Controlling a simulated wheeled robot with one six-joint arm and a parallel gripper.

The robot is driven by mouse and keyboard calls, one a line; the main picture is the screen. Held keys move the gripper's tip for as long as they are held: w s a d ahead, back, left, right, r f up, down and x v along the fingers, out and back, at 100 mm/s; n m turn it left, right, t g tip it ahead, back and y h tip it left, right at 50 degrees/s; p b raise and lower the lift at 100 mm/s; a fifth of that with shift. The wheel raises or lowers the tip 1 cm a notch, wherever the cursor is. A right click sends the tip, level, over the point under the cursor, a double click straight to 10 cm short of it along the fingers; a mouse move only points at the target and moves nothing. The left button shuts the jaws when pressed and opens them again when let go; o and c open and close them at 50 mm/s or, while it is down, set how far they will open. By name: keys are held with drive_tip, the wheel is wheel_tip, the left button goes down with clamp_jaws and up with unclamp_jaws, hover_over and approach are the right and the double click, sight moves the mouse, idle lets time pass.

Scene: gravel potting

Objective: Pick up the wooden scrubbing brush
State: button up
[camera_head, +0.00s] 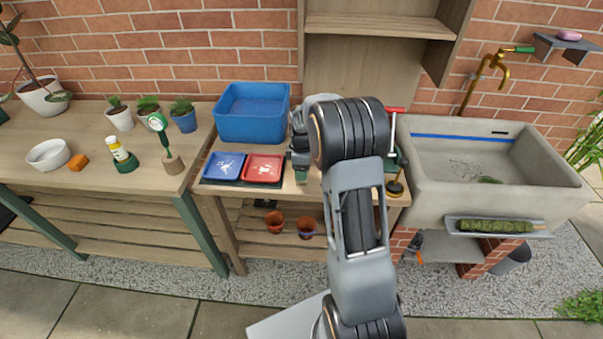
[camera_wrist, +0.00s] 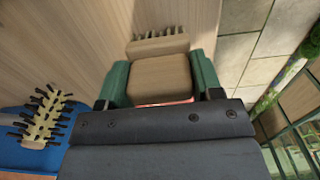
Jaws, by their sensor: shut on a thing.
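The wooden scrubbing brush (camera_wrist: 163,80) shows in the wrist view as a light-brown block. A row of dark-tipped bristles or pegs (camera_wrist: 157,46) shows just beyond it; I cannot tell whether it belongs to the block. My gripper (camera_wrist: 160,72) has green fingers on the left and right sides of the block and is shut on it. The dark gripper body hides the near end of the brush. In the head view, my arm covers the middle of the potting bench, and I cannot make out the brush there.
A blue tray (camera_head: 224,166) and red tray (camera_head: 263,168) lie side by side left of my arm. A blue bin (camera_head: 252,113) stands behind them. A stone sink (camera_head: 500,165) is at right. A spiky cream piece (camera_wrist: 45,118) lies on something blue in the wrist view.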

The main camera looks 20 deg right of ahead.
drive_tip(key=c, duration=0.4)
drive_tip(key=shift+o, duration=0.2)
drive_tip(key=shift+r, duration=0.1)
drive_tip(key=shift+r, duration=0.6)
drive_tip(key=s+a+r+b, duration=0.1)
drive_tip(key=s+a+r, duration=0.8)
drive_tip(key=s+r, duration=0.1)
drive_tip(key=shift+s+r, duration=0.25)
drive_tip(key=shift+r, duration=0.55)
drive_tip(key=shift+a, duration=0.1)
drive_tip(key=o, duration=0.4)
drive_tip(key=c, duration=0.3)
